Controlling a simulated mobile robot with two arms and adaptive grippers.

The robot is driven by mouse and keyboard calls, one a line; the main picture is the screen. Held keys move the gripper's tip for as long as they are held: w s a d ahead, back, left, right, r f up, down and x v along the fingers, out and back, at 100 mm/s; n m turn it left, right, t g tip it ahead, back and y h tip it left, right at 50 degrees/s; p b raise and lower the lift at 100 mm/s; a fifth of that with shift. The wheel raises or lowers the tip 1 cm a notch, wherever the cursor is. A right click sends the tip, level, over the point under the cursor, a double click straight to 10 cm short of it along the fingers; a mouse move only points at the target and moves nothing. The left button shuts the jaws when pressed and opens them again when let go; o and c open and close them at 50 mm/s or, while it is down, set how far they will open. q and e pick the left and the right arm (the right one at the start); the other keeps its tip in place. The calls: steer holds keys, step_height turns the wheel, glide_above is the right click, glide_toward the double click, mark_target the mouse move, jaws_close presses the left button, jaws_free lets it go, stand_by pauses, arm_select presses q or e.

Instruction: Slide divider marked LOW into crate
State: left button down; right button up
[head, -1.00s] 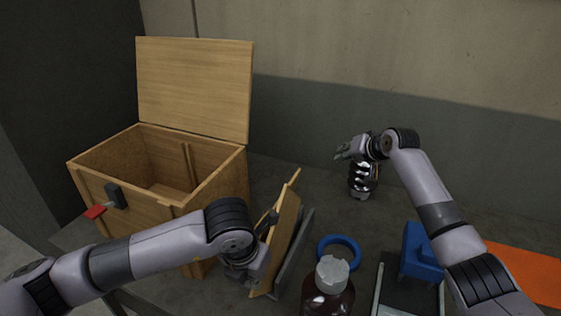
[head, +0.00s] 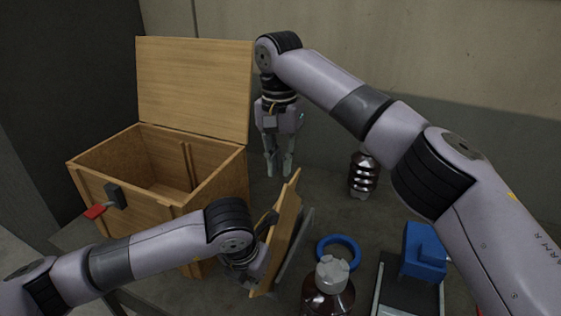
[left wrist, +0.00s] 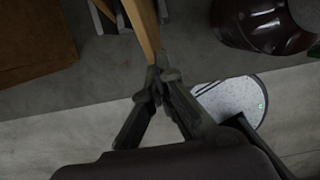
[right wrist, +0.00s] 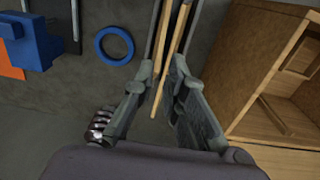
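The open wooden crate (head: 125,205) stands at the left with its lid raised; an upright strip shows on its inside wall. Wooden dividers (head: 285,225) lean beside it in a grey rack (head: 300,250). Two divider edges show in the right wrist view (right wrist: 171,55). No LOW mark is readable. My left gripper (head: 252,278) is at the near end of a divider; in the left wrist view its fingertips (left wrist: 157,76) close on the divider's edge (left wrist: 145,30). My right gripper (head: 278,172) points down, open and empty, above the dividers' far end.
A blue ring (head: 338,250), a brown bottle (head: 328,295) and a blue device (head: 422,252) stand right of the rack. A dark ribbed object (head: 362,177) stands at the back.

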mark_target(282, 198)
arm_select(q)
steer(key=shift+f, duration=0.25)
arm_select(e)
steer(key=shift+f, duration=0.15)
step_height(282, 198, down, 12)
steer(key=shift+d+r, duration=0.1)
steer(key=shift+c, duration=0.2)
jaws_close()
arm_select(q)
steer(key=shift+a, duration=0.1)
steer(key=shift+r, duration=0.1)
steer(key=shift+w+r, duration=0.15)
steer(key=shift+r, duration=0.35)
arm_select(e)
steer(key=shift+w+f, duration=0.2)
arm_select(q)
steer(key=shift+r, duration=0.15)
